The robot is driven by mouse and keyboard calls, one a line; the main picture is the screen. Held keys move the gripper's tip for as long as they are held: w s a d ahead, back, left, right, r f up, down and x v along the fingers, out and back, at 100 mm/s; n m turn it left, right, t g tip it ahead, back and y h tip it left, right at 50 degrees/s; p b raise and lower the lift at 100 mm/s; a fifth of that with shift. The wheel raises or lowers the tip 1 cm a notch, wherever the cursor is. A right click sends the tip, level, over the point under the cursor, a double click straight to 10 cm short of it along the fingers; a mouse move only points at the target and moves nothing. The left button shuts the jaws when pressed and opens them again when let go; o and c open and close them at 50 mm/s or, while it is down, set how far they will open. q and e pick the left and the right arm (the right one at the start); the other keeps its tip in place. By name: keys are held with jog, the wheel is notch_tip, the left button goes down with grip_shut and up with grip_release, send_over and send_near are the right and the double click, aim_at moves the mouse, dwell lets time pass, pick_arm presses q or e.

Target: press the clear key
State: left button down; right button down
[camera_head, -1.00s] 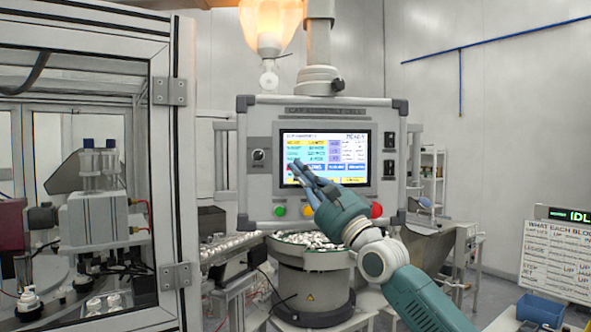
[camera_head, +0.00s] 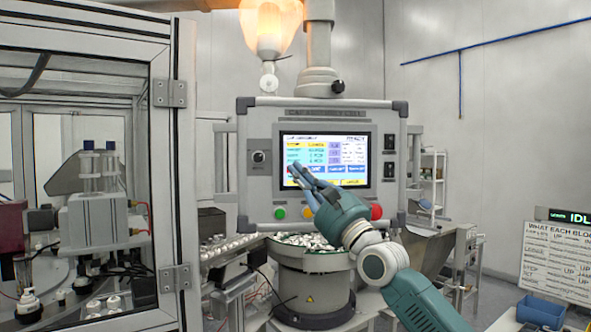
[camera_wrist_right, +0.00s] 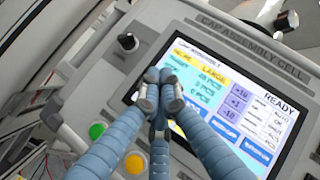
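The panel's lit touchscreen (camera_head: 325,147) shows yellow, white and blue fields and several keys; it also shows in the right wrist view (camera_wrist_right: 215,100) with "READY" at its top right. My right gripper (camera_head: 297,168) is at the screen's lower left corner. In the right wrist view its fingertips (camera_wrist_right: 160,78) are together with nothing between them, in front of the screen's lower left. Whether they touch the glass I cannot tell. A small reddish patch shows beside the tips in the head view. No key label reading clear is legible; the fingers cover part of the lower keys. My left gripper is out of view.
Below the screen are a green button (camera_head: 280,213), a yellow button (camera_head: 308,212) and a red button (camera_head: 376,211). A black knob (camera_head: 258,157) is left of the screen. A bowl of white caps (camera_head: 305,241) stands below the panel. A framed glass enclosure (camera_head: 160,200) stands at left.

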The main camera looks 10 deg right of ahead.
jog(key=shift+s, duration=0.35)
jog(key=s+p, duration=0.5)
jog(key=shift+a, duration=0.15)
dwell(0.3)
